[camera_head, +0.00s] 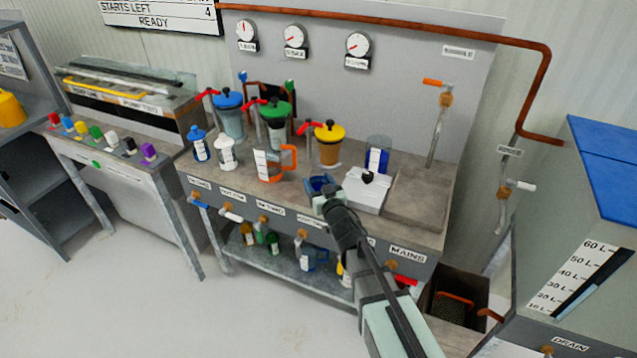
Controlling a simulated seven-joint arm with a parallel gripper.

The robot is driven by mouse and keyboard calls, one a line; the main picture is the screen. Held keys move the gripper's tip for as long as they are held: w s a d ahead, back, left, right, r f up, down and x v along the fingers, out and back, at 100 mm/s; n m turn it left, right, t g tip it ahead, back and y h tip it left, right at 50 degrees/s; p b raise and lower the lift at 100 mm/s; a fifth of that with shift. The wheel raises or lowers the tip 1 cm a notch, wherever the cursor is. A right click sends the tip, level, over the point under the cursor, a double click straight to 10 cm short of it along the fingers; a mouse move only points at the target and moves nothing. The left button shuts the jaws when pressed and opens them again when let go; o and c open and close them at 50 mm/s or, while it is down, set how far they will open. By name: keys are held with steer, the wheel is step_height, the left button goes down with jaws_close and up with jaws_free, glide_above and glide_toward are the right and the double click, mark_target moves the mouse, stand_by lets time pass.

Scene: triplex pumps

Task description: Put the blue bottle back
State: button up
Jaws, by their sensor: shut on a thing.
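A blue bottle (199,144) with a white label stands upright on the left end of the bench, beside a white bottle (225,154). My gripper (323,190) is over the front middle of the bench, well to the right of that bottle and apart from it. It is shut on a small dark blue thing (318,183). The gripper partly hides this thing, and I cannot tell its full shape or whether it touches the bench.
An orange-handled jug (270,165) stands left of my gripper. A white scale-like box (367,190) and a clear blue jar (378,155) stand to its right. Lidded vessels (329,145) with red taps line the back. Several bottles (272,242) stand on the lower shelf (285,279).

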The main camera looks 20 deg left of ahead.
steer(key=shift+f, duration=0.3)
steer(key=shift+f, duration=0.35)
steer(key=o, duration=1.2)
steer(key=shift+s, duration=0.1)
steer(key=shift+r, duration=0.5)
steer(key=v, duration=0.7)
steer(key=shift+s+d+r, duration=0.1)
steer(key=shift+d+r, duration=0.1)
steer(key=shift+r, duration=0.1)
